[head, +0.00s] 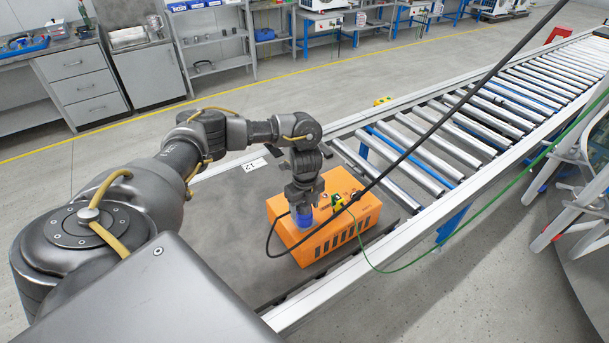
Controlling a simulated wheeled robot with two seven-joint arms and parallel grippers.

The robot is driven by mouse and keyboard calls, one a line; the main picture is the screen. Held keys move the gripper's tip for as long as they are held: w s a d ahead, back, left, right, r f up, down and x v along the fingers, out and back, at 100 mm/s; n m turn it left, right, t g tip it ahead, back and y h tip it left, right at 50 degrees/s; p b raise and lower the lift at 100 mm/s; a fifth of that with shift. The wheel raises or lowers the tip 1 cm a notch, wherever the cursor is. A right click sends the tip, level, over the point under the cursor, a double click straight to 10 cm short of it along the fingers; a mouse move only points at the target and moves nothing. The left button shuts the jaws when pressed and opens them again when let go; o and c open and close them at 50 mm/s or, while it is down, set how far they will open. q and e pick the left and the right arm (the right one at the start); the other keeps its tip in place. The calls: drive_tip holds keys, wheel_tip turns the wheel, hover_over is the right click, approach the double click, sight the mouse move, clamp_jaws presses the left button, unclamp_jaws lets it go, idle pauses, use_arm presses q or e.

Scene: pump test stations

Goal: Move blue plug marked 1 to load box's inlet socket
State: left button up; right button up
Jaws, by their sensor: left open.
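The orange load box (345,240) sits on a dark grey plate at the near end of the roller conveyor. A blue plug (302,218) is at the left part of its top, with a black cable looping from it down to the left. Its number is not readable. My left gripper (301,207) points down directly over the blue plug, with its jaws open at it. The fingertips and any socket under the plug are hidden. A yellow-green connector (338,201) is on the box top to the right. My right gripper is not in view.
A thick black cable (430,135) crosses diagonally to the box. A green cable (470,212) runs right from the box. The roller conveyor (470,125) extends back right. The dark plate (235,215) left of the box is mostly clear. Benches and shelves stand far behind.

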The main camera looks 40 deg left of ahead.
use_arm(q)
wheel_tip(320, 180, up, 11)
drive_tip(key=shift+f+p, duration=0.2)
drive_tip(key=shift+p, duration=0.45)
drive_tip(key=shift+f, duration=0.1)
